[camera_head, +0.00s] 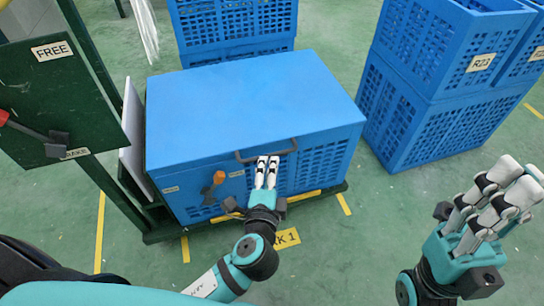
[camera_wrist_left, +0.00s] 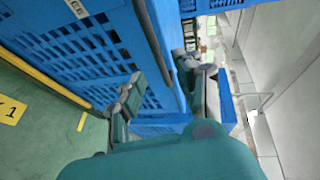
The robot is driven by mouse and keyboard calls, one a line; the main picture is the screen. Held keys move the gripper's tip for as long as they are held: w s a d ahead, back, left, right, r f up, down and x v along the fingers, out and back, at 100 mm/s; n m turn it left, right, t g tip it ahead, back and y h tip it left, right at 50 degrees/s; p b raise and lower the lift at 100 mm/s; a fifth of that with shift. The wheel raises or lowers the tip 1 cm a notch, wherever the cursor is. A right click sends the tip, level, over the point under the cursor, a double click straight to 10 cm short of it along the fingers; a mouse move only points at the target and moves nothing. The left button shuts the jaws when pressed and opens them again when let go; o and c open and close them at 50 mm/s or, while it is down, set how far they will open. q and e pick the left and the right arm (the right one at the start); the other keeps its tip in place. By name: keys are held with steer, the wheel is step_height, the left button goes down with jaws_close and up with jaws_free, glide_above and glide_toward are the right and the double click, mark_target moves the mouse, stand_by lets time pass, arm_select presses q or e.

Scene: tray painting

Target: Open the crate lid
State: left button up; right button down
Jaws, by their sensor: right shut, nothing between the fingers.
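The closed blue crate (camera_head: 300,170) stands on a low dark base, its flat lid (camera_head: 245,95) level on top. A dark bar handle (camera_head: 240,157) runs along the lid's front edge. My left gripper (camera_head: 267,165) is at the handle, its two pale fingers overlapping it. In the left wrist view a dark bar (camera_wrist_left: 152,35) passes between my left gripper's fingers (camera_wrist_left: 160,80); whether they grip it I cannot tell. An orange-tipped latch (camera_head: 214,181) is on the crate front, left of the gripper. My right gripper (camera_head: 500,205) is shut and empty, away from the crate.
Stacked blue crates stand behind (camera_head: 235,25) and at the right (camera_head: 430,90). A green post with a FREE sign (camera_head: 52,51) and a red-tipped lever (camera_head: 30,127) stands at the left. Green floor (camera_head: 370,230) with yellow marks is clear in front.

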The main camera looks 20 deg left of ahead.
mark_target(272, 155)
arm_select(q)
steer(key=b+x, duration=0.1)
steer(key=x, duration=0.5)
steer(key=shift+w+f, duration=0.1)
steer(key=shift+w, duration=0.1)
jaws_close()
stand_by(0.3)
